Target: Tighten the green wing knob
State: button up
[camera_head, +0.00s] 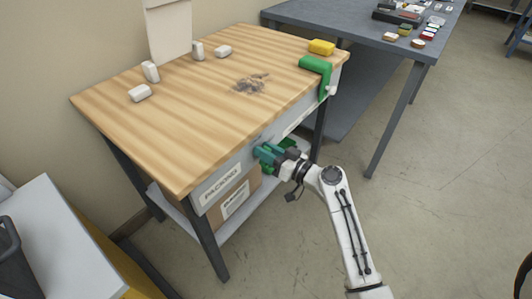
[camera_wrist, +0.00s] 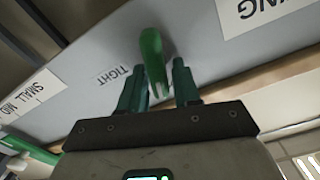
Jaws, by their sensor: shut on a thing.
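The green wing knob (camera_wrist: 151,52) is on the grey front face of the wooden workbench, between my two teal fingers in the wrist view. A long rounded wing of it sticks up past the fingertips, tilted slightly. A printed "TIGHT" mark (camera_wrist: 115,76) is on the grey face, left of the knob in the wrist view. In the head view my gripper (camera_head: 266,153) is at the bench's front edge, and green shows around the fingers.
The wooden benchtop (camera_head: 180,120) holds white blocks, a yellow block (camera_head: 321,47) and a grey scrap pile (camera_head: 251,84). A green clamp-like piece (camera_head: 316,66) is on its right corner. A cardboard box (camera_head: 234,199) sits below. Floor (camera_head: 440,190) at right is clear.

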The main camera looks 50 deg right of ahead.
jog(key=m, duration=0.3)
jog(key=shift+d+f+m, duration=0.15)
jog(key=shift+d+m, duration=0.15)
jog(key=shift+m, duration=0.1)
jog(key=m, duration=0.2)
jog(key=m+p, duration=0.1)
jog(key=m, duration=0.2)
jog(key=f+m, duration=0.1)
jog(key=m, duration=0.2)
jog(key=shift+d, duration=0.4)
jog(key=shift+f+m+p, duration=0.3)
jog(key=shift+m+p, duration=0.3)
jog(key=shift+m, duration=0.8)
grip_shut()
jog(key=o, duration=0.8)
grip_release()
jog(key=shift+c, duration=0.2)
